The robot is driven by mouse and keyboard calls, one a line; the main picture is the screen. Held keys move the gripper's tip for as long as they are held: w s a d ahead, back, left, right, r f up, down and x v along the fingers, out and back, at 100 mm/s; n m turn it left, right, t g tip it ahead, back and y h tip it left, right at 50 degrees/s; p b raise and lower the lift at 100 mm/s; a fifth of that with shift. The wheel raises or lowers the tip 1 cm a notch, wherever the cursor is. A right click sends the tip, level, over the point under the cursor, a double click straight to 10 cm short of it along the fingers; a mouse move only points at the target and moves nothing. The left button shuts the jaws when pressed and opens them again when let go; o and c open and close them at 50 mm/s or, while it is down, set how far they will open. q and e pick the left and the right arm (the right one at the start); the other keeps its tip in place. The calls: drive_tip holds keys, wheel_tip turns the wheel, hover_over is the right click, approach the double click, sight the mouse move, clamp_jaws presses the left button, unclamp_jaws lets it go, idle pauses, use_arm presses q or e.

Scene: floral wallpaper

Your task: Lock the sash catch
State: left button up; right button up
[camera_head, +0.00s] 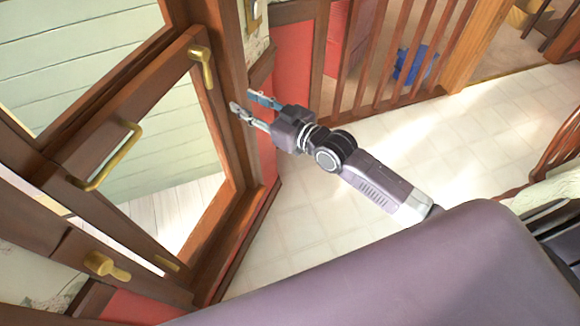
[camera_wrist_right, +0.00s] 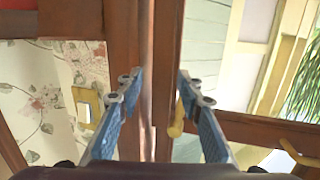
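A brass sash catch (camera_head: 203,66) with a hanging lever sits at the upper right corner of the wooden window sash (camera_head: 160,85). A second brass catch (camera_head: 107,267) is at the lower left, and a brass pull handle (camera_head: 112,158) is on the sash between them. My right gripper (camera_head: 250,103) is open and empty, to the right of and below the upper catch, apart from it. In the right wrist view, its fingers (camera_wrist_right: 158,92) spread before the wooden post; the brass catch (camera_wrist_right: 177,120) shows partly hidden behind the right finger. My left gripper is out of view.
The wooden window frame (camera_head: 232,85) stands close to my right gripper. Floral wallpaper with a brass plate (camera_wrist_right: 88,105) is left in the wrist view. A slatted wooden railing (camera_head: 385,55) is behind; the tiled floor (camera_head: 300,225) is open.

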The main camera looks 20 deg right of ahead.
drive_tip(key=s+d+f+g+h, duration=0.1)
drive_tip(key=s+d+f, duration=0.1)
drive_tip(key=f, duration=0.6)
drive_tip(key=s+d+f+m+g+h, duration=0.1)
drive_tip(key=d+f, duration=0.3)
drive_tip(key=f, duration=0.5)
drive_tip(key=s+d+f+m+g+h+p, duration=0.1)
drive_tip(key=s+d+f+h, duration=0.1)
drive_tip(key=f, duration=0.6)
drive_tip(key=shift+s+d+f+h, duration=0.2)
drive_tip(key=shift+s+d+h, duration=0.2)
drive_tip(key=shift+s+h, duration=0.1)
